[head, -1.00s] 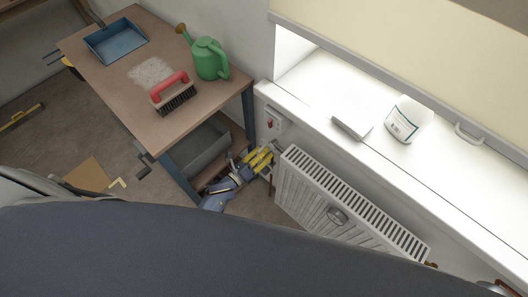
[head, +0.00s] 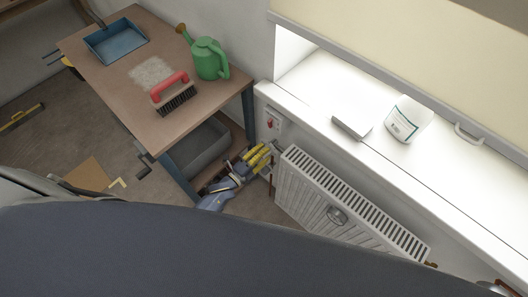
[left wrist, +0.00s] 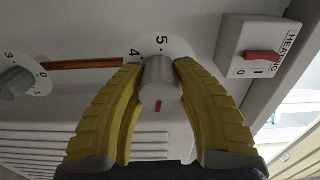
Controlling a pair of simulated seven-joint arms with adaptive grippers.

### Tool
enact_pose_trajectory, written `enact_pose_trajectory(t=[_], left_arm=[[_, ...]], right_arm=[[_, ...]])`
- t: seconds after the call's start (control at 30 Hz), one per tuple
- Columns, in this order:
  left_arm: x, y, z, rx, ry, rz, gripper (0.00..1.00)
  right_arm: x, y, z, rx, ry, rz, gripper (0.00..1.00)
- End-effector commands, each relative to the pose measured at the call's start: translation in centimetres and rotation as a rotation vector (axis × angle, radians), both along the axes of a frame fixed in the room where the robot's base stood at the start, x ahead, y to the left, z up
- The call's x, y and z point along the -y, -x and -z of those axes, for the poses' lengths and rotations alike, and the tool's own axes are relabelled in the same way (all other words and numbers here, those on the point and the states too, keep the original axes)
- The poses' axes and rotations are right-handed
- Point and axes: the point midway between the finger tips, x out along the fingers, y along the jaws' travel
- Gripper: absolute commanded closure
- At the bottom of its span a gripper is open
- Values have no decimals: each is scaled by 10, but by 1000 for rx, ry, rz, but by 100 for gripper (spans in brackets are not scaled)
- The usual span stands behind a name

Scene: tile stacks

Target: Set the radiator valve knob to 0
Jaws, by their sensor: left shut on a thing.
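A red mark on the knob points toward the bottom of that picture. Behind the knob is a white dial (left wrist: 178,46) showing 4 and 5; its other figures are hidden by the knob and fingers. My right gripper is not in view.
A second grey knob (left wrist: 16,83) with a numbered dial is at left, with a copper pipe (left wrist: 85,64) between. A HEATING switch (left wrist: 262,57) with a red rocker is at right. A table (head: 120,80) with a green watering can (head: 209,59) stands left of the radiator.

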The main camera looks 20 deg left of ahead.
Motion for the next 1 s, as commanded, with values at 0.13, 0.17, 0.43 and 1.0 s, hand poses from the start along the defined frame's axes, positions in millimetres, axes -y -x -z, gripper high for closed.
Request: enact_pose_trajectory(t=[0.13, 0.17, 0.43, 1.0], left_arm=[[0, 0, 0, -66, 122, 1, 100], [0, 0, 0, -79, 147, 2, 100], [1, 1, 0, -199, 374, 2, 100], [0, 0, 0, -452, 853, 2, 100]], right_arm=[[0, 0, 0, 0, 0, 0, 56], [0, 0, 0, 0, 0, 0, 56], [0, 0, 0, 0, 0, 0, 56], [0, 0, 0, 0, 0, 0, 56]])
